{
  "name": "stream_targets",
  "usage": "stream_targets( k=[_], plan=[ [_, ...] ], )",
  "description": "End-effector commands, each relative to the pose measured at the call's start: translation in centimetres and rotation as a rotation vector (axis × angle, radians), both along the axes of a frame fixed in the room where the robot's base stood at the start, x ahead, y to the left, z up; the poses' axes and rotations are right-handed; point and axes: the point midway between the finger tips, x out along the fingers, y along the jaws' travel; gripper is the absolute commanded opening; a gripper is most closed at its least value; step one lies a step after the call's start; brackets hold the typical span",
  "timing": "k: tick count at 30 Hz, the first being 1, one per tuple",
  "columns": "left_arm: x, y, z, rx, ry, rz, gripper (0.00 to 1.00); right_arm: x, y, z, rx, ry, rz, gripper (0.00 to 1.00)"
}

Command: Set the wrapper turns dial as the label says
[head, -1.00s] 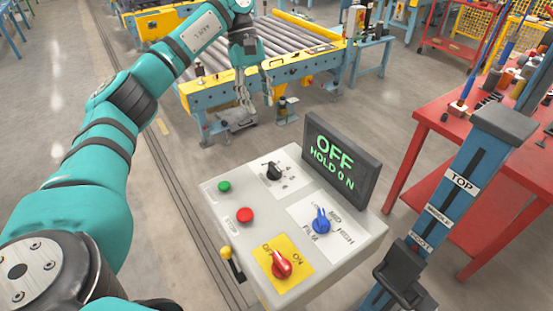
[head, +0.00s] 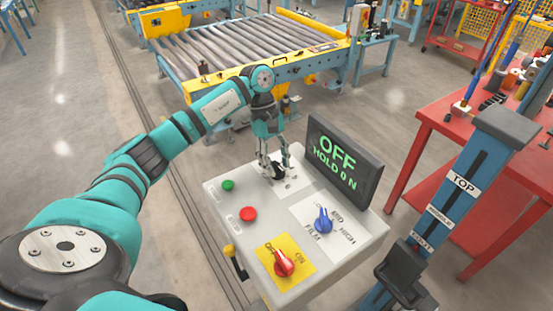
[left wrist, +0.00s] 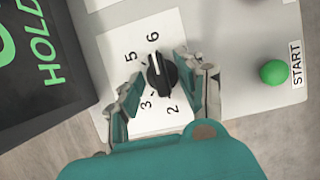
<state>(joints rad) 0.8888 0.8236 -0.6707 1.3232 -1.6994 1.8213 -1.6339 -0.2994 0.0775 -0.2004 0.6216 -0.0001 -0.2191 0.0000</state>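The black dial (head: 278,171) sits on a white plate at the back of the grey control box. In the left wrist view the dial (left wrist: 161,75) has a white line on its upper left, towards the gap between 5 and 6. The numbers 2, 3, 5 and 6 show around it. My left gripper (head: 276,164) is over the dial, pointing down. In the left wrist view its fingers (left wrist: 160,83) are apart, one on each side of the dial; I cannot tell whether they touch it. My right gripper is not in view. No label naming a setting is readable.
The box also carries a green START button (head: 228,185), a red button (head: 248,214), a blue knob (head: 323,221) and a red switch (head: 284,264). A dark display (head: 341,164) reading OFF, HOLD 0 N stands close right of the dial. A blue column (head: 462,190) is at right.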

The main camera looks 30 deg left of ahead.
Motion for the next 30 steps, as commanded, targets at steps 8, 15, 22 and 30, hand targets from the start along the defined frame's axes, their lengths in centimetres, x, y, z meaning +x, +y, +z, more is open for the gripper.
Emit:
stream_targets(
  k=[8, 15, 22, 30],
  plan=[
    [-0.02, -0.08, -0.18, 0.0, 0.0, -0.001, 0.38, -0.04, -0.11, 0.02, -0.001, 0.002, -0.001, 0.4],
    [-0.02, -0.08, -0.17, 0.0, 0.0, 0.0, 0.07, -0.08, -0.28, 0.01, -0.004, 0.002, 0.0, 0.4],
    [-0.02, -0.08, -0.16, 0.0, 0.0, 0.0, 0.0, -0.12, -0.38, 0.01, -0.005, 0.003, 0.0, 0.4],
    [-0.06, -0.05, -0.3, 0.0, 0.0, 0.042, 0.0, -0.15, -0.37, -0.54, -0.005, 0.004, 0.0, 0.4]
  ],
)
